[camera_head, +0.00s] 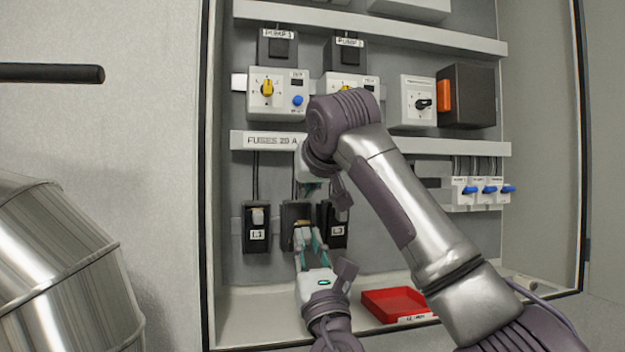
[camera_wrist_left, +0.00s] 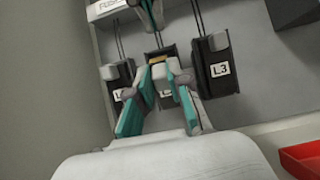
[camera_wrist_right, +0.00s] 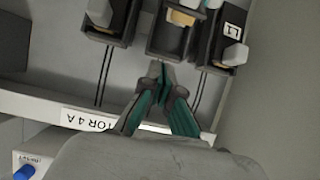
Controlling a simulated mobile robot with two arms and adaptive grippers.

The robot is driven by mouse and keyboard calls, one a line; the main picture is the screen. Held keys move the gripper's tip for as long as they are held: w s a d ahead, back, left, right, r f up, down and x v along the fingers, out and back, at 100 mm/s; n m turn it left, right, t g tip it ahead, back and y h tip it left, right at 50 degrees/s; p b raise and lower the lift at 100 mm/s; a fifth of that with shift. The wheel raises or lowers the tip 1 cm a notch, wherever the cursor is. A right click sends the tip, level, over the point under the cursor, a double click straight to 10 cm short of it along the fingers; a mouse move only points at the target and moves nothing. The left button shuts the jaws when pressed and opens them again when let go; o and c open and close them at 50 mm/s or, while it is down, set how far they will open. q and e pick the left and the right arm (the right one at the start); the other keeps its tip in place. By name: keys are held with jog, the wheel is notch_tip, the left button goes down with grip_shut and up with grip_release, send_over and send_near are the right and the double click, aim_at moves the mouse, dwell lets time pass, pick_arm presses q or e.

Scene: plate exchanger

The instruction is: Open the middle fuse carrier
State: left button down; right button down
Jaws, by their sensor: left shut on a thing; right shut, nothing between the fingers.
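Three dark fuse holders stand side by side: L1 (camera_head: 257,228) on the left, the middle fuse carrier (camera_head: 297,211), and L3 (camera_head: 332,226) on the right. The middle one shows a dark recess with a brass-coloured part, also in the right wrist view (camera_wrist_right: 182,18); its label is mostly covered. My right gripper (camera_wrist_right: 160,75) is shut and empty just above the middle holder, partly hidden by my right arm in the head view.
A red tray (camera_head: 394,303) lies on the cabinet floor, right of my left gripper. Rotary switches with yellow knobs (camera_head: 267,89) sit above. Breakers with blue levers (camera_head: 489,190) are at the right. A metal drum (camera_head: 60,270) stands outside at left.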

aim_at(307, 221)
jog(key=x, duration=0.3)
jog(key=shift+s+d+f, duration=0.25)
jog(key=shift+s+f, duration=0.45)
jog(key=shift+s+d+f, duration=0.2)
jog(key=shift+s+f, duration=0.5)
jog(key=shift+s, duration=0.05)
pick_arm(q)
jog(key=shift+a, duration=0.15)
pick_arm(e)
jog(key=shift+s+f, duration=0.4)
jog(key=shift+f, duration=0.1)
pick_arm(q)
jog(key=shift+r, duration=0.1)
pick_arm(e)
jog(key=shift+s+f, duration=0.15)
pick_arm(q)
jog(key=c, duration=1.1)
grip_release()
pick_arm(e)
jog(key=shift+d, duration=0.15)
pick_arm(q)
jog(key=shift+r, duration=0.1)
jog(key=shift+s, duration=0.15)
